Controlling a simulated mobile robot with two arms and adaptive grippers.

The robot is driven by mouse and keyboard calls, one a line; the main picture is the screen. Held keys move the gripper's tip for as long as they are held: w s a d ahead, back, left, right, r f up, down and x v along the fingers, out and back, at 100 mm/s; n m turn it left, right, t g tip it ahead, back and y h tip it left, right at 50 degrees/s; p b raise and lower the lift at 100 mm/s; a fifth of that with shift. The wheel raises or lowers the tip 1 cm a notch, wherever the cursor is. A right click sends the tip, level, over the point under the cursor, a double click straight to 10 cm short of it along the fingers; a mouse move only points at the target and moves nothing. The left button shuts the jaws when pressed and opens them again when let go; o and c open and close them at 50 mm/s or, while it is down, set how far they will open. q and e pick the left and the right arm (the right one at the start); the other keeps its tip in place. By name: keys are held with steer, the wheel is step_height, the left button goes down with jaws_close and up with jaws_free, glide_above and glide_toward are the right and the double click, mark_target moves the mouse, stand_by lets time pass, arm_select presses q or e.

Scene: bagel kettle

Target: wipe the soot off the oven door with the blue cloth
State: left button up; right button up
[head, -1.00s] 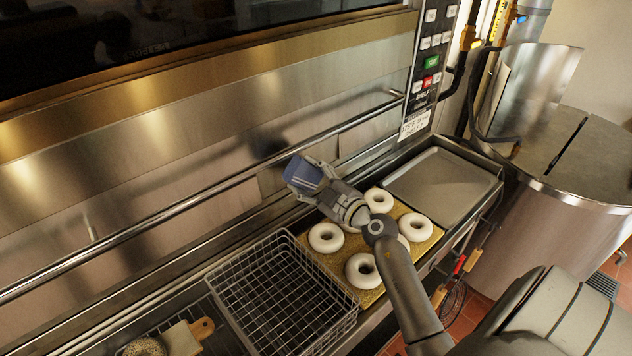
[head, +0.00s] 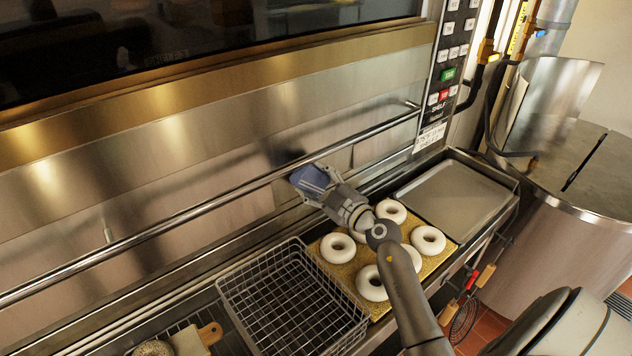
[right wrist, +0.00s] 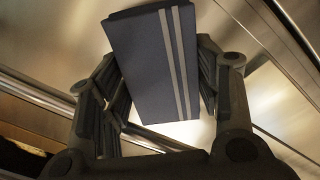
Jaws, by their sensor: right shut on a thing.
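The blue cloth (head: 311,178) is a folded pad; in the right wrist view the cloth (right wrist: 150,62) shows two pale stripes. My right gripper (head: 322,187) is shut on it and holds it at the oven door's handle rail, in front of the lower steel panel. Whether the cloth touches the door cannot be told. The oven door (head: 190,150) is brushed steel below a dark window. A dark smudge (head: 283,150) shows on the steel just above the cloth; soot and reflection are hard to tell apart there. My left gripper is out of view.
A long handle rail (head: 180,217) crosses the door. Below my right arm lies a board with several white bagel rings (head: 428,239). A wire basket (head: 290,300) stands left of it, an empty metal tray (head: 455,200) right. A large steel kettle (head: 550,230) stands far right.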

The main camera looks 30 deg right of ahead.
steer(key=shift+w+a, duration=0.1)
steer(key=shift+w, duration=0.85)
steer(key=shift+w+d, duration=0.1)
steer(key=shift+d, duration=1.95)
steer(key=shift+a, duration=2.1)
steer(key=shift+s, duration=0.65)
steer(key=shift+s+d, duration=0.15)
steer(key=shift+s, duration=1.05)
steer(key=shift+s+d, duration=0.15)
steer(key=shift+s, duration=1)
